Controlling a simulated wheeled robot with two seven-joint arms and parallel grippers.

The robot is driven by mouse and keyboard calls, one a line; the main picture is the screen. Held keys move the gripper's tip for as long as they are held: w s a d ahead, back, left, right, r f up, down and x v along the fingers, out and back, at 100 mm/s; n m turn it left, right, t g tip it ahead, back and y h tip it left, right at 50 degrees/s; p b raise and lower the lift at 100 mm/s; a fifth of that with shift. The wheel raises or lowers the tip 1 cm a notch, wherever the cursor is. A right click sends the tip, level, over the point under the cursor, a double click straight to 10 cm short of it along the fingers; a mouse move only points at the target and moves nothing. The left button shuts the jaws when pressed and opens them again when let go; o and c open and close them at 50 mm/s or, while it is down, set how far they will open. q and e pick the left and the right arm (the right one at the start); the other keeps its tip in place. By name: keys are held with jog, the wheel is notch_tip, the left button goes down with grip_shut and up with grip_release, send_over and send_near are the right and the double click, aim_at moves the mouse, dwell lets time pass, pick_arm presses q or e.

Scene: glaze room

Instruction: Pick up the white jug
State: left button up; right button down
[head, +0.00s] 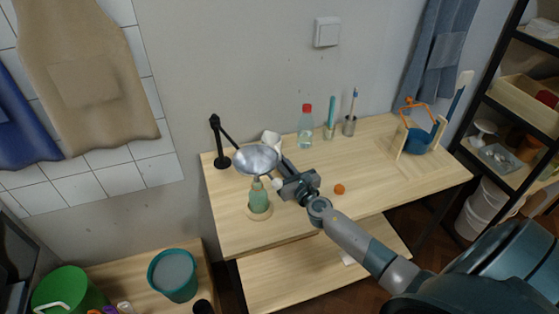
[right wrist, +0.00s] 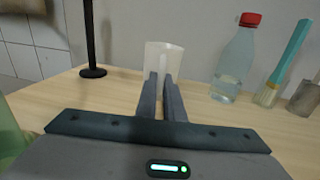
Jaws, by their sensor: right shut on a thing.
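The white jug (head: 270,138) is at the back left of the table in the head view, partly hidden by the lamp shade and my gripper. In the right wrist view the pale jug (right wrist: 155,55) stands upright straight ahead, with its lower part hidden by my fingers. My right gripper (head: 285,164) reaches it from the front. Its two fingers, also in the right wrist view (right wrist: 163,82), are close together on the jug's near side, shut on what looks like its handle. I cannot tell whether the jug touches the table. My left gripper is not in view.
A black lamp (head: 217,140) with a silver shade (head: 256,160) stands left of the jug. A green bottle (head: 259,200) is in front. A red-capped bottle (head: 306,130) and brush cups (head: 349,127) are to the right. An orange ball (head: 339,189) lies mid-table. The table's right middle is clear.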

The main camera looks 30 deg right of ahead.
aim_at(277, 145)
jog(key=shift+r, duration=0.25)
jog(key=shift+r+p, duration=1.2)
jog(key=shift+r, duration=0.65)
jog(key=shift+s+d+r, duration=0.1)
jog(key=shift+s+d, duration=0.1)
jog(key=shift+s, duration=0.1)
jog(key=s+d+r+b, duration=0.1)
jog(key=s+d+r, duration=0.4)
jog(key=s, duration=0.4)
jog(key=shift+s+d+r, duration=0.15)
jog(key=shift+d+r, duration=0.1)
jog(key=shift+r, duration=0.45)
jog(key=shift+s, duration=0.1)
